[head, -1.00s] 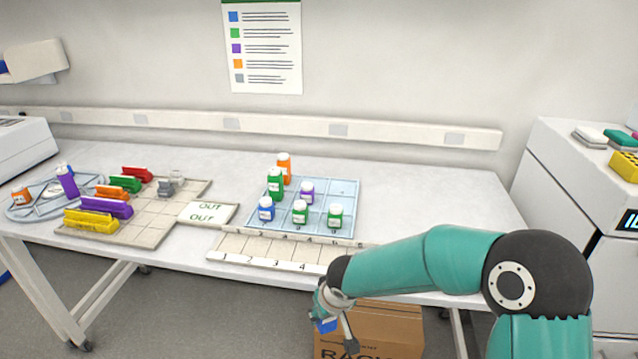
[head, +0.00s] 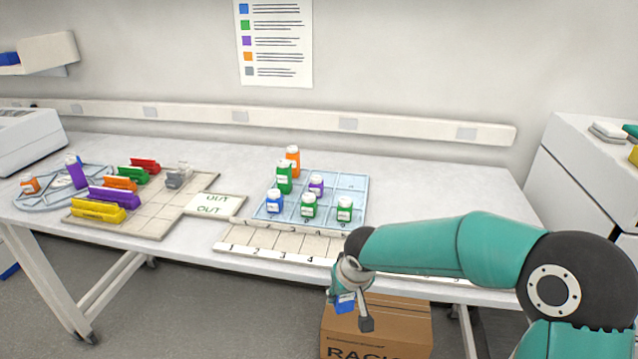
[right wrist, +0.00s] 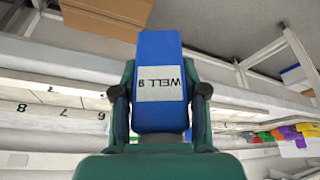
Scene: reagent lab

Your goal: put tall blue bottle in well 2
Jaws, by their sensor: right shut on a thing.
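My right gripper (head: 355,312) is shut on a blue piece (head: 345,303), held in front of the bench edge, above a cardboard box. In the right wrist view the blue piece (right wrist: 160,55) stands between the two fingers and bears a white label, upside down, that seems to read "WELL 8". Whether it is a tall bottle I cannot tell. A pale strip (head: 273,246) numbered from 1 at the left runs along the bench's front edge; slot 2 (head: 256,252) looks empty. My arm hides part of the strip. A short blue bottle (head: 275,203) stands on the pale blue grid tray (head: 352,186). My left gripper is not in view.
Green, orange and purple bottles share the grid tray. Left of it are an OUT plate (head: 228,203), a beige board (head: 155,222) with coloured racks, and a round tray (head: 45,201) with bottles. The cardboard box (head: 380,325) stands below the bench.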

